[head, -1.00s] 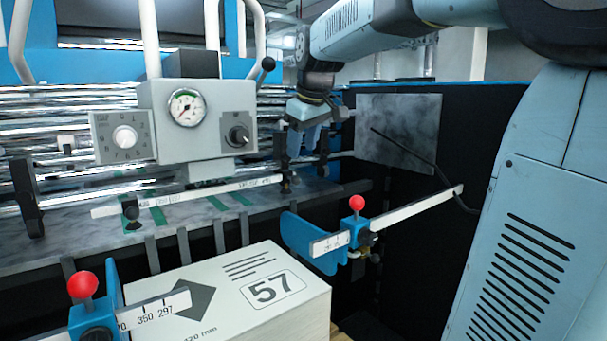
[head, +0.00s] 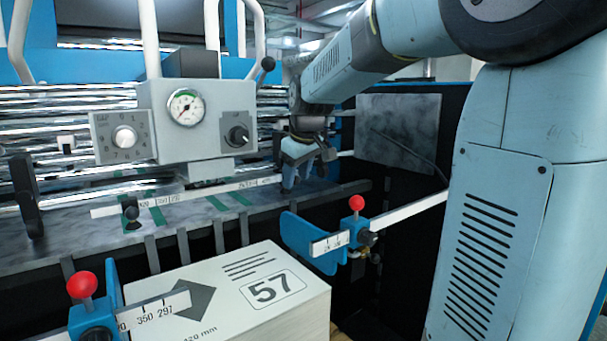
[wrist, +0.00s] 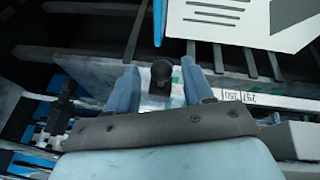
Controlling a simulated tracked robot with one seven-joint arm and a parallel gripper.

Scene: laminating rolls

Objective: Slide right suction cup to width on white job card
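My gripper (head: 303,178) is open and low at the right end of the white scale bar (head: 235,187). In the wrist view, a black round-headed suction cup (wrist: 162,72) shows between the two spread fingers; I cannot tell whether they touch it. In the head view, the fingers mostly hide this right cup. The left suction cup (head: 131,213) stands near the bar's left end. A white stack (head: 245,270) carries a printed top with a diamond, lines, "57" and partly cut "420 mm". I cannot tell whether that print is the job card.
A grey box with a gauge (head: 187,107) and dial stands left of my gripper. Blue side guides with red knobs (head: 356,203) (head: 83,284) flank the stack. Shiny rollers (head: 60,130) lie behind. A dark grey panel (head: 400,130) is at right.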

